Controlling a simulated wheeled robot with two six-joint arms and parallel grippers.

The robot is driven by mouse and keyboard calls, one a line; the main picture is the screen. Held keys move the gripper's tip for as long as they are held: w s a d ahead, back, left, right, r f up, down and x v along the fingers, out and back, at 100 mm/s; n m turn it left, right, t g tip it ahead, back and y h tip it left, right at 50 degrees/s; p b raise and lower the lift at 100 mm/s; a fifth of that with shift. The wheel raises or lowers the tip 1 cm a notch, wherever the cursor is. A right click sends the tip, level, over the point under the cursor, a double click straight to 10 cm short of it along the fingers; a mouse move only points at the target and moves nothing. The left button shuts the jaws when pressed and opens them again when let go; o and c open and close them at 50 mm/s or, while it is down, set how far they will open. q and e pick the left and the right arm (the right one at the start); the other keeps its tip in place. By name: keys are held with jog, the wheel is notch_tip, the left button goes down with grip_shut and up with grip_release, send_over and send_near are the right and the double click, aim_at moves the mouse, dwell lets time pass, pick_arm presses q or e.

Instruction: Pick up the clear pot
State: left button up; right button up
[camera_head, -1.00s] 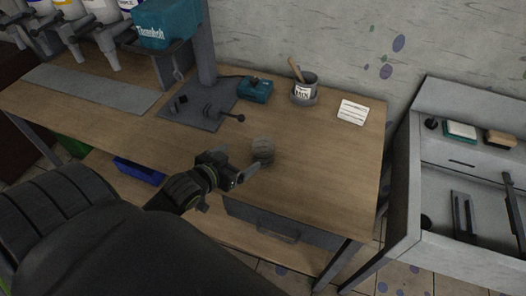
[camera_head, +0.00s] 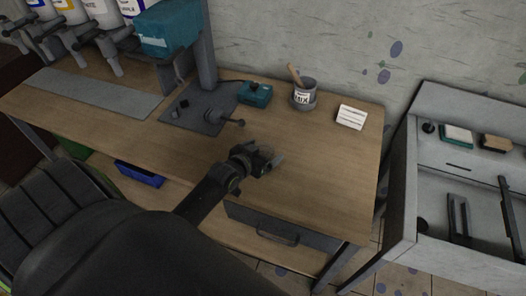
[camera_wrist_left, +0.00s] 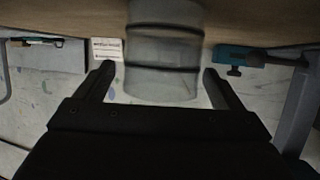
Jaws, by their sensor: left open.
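The clear pot (camera_wrist_left: 163,55) is a see-through cylinder with dark bands in the left wrist view. It stands on the wooden table, which that view shows upside down. My left gripper (camera_head: 268,162) is open at the pot, above the table near its front edge. In the left wrist view its two fingers lie on either side of the pot, with a visible gap on each side. In the head view the gripper covers most of the pot. My right gripper is not in view.
A grey pot marked MIX (camera_head: 305,97), a white card (camera_head: 351,117) and a small teal box (camera_head: 255,93) are at the table's back. A stand with a teal machine (camera_head: 168,30) is at the left. The table (camera_head: 325,170) is clear right of the gripper.

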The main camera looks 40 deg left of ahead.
pick_arm(q)
jog(key=shift+x, duration=0.9)
jog(key=c, duration=1.1)
jog(key=shift+o, duration=0.2)
jog(key=shift+r, duration=0.1)
